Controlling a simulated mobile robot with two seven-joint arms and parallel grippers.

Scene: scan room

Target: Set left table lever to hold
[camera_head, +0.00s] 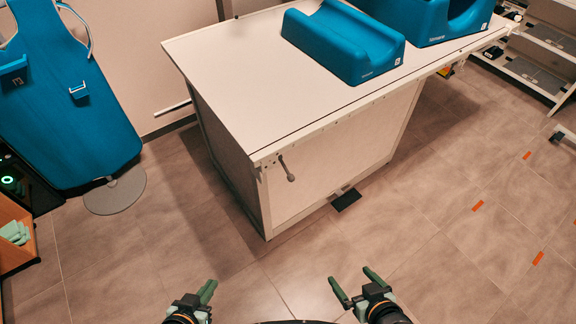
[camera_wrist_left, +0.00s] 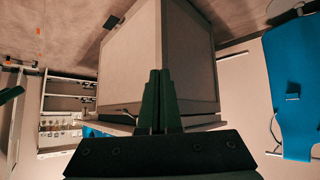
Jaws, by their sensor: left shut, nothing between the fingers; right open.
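The white table (camera_head: 215,75) stands ahead, its near corner toward me. A small grey lever (camera_head: 287,170) with a rounded end hangs slantwise from the table's front edge near that corner. Its setting marks are too small to read. My left gripper (camera_head: 211,285) is at the bottom of the head view, low and well short of the lever, shut and empty. Its closed fingers (camera_wrist_left: 159,85) also show in the left wrist view, before the table's body (camera_wrist_left: 130,55). My right gripper (camera_head: 350,276) is open and empty, also short of the table.
Blue padded supports (camera_head: 345,42) lie on the table top. A blue apron (camera_head: 60,110) hangs at the left above a round grey base (camera_head: 115,193). A black pedal (camera_head: 346,200) is on the floor by the table. Tiled floor between me and the table is clear.

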